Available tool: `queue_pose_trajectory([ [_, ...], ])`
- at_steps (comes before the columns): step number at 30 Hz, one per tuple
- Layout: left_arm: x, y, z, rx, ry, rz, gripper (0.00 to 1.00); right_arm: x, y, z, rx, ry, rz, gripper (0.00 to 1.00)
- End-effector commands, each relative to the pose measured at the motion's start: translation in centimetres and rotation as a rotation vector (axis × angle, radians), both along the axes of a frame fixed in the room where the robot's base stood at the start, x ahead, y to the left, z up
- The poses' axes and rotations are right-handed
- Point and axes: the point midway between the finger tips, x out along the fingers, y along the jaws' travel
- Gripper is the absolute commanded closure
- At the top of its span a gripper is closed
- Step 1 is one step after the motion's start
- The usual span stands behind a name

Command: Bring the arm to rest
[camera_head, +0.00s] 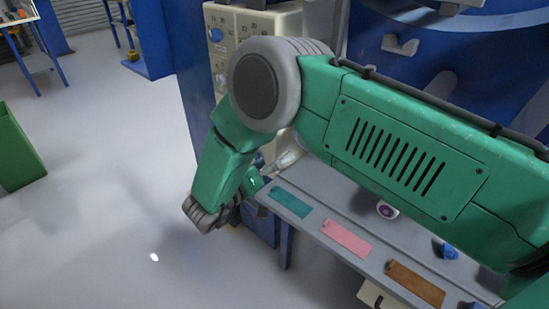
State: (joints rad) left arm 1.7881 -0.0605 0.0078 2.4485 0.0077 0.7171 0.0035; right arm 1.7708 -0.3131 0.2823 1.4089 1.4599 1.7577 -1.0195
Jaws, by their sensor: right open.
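My right arm (410,140) comes in from the right and crosses the picture in front of the machine. It bends at a grey joint and hangs down to my right gripper (207,214). The gripper is open, with nothing seen in it. It is at the left end of the grey shelf, over the floor side in this view. Its fingers are small and partly hidden. My left gripper is not in view.
The grey shelf bears a teal plate (291,202), a pink plate (346,238) and a brown plate (415,283). A purple-centred white roller (387,211) and a blue part (447,251) lie behind them. A green bin (18,150) stands far left. The floor between is clear.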

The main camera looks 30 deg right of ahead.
Motion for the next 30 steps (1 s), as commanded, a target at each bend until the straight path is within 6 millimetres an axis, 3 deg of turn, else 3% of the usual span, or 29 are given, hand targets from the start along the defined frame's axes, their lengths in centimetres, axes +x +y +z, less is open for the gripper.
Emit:
queue_pose_trajectory([
  [11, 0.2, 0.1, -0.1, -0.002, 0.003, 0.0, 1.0, 0.2, -0.3, -0.5, 0.006, -0.002, 0.041, 0.12],
  [14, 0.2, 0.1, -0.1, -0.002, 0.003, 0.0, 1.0, 0.6, -1.5, -2.4, 0.047, 0.007, 0.169, 0.12],
  [17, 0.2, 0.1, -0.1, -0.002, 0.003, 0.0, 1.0, 0.0, -2.7, -6.3, 0.161, 0.064, 0.366, 0.12],
  [20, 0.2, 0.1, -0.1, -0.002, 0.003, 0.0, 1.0, -3.2, -3.6, -11.4, 0.359, 0.194, 0.542, 0.12],
  [24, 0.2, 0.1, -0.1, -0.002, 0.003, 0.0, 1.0, -12.1, -3.9, -17.2, 0.678, 0.446, 0.641, 0.12],
  [27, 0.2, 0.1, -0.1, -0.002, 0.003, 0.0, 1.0, -19.2, -3.8, -19.0, 0.871, 0.617, 0.625, 0.12],
  [30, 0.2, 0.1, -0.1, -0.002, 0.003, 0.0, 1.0, -25.6, -3.7, -19.5, 1.021, 0.76, 0.577, 0.12],
])
